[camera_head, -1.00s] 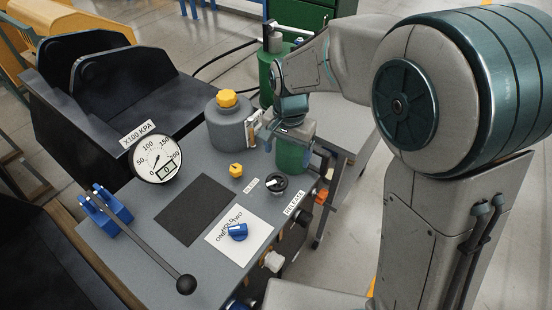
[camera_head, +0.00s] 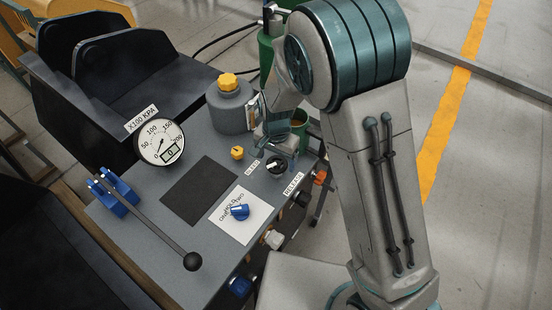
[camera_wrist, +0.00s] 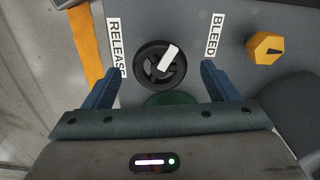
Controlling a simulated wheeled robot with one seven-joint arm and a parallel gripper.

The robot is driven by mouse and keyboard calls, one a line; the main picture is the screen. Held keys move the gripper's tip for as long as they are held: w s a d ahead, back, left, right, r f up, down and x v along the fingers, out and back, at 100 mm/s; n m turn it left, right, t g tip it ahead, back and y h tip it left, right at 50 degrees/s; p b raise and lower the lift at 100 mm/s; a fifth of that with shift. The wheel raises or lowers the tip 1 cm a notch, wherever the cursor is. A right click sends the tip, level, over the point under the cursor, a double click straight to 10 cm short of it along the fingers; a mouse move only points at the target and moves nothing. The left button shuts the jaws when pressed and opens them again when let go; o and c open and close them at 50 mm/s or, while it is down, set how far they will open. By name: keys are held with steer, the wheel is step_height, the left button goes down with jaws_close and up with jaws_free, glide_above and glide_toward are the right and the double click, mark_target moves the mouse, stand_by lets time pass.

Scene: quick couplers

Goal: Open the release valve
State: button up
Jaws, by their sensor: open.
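The release valve (camera_wrist: 150,72) is a round black knob with a white pointer bar, beside the RELEASE label (camera_wrist: 116,47) on the grey panel. In the head view the knob (camera_head: 276,166) sits near the panel's right edge, by its own RELEASE label (camera_head: 293,184). My gripper (camera_wrist: 158,80) is open, with one blue finger on each side of the knob in the wrist view. The fingers look apart from the knob; their height above it cannot be told. In the head view my gripper (camera_head: 275,147) is just behind the knob and partly hidden by my arm.
A yellow bleed knob (camera_wrist: 265,48) is beside the BLEED label (camera_wrist: 217,34). A grey canister with a yellow cap (camera_head: 229,108) stands close behind.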

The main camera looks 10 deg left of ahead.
steer(key=shift+f, duration=0.7)
steer(key=c, duration=1)
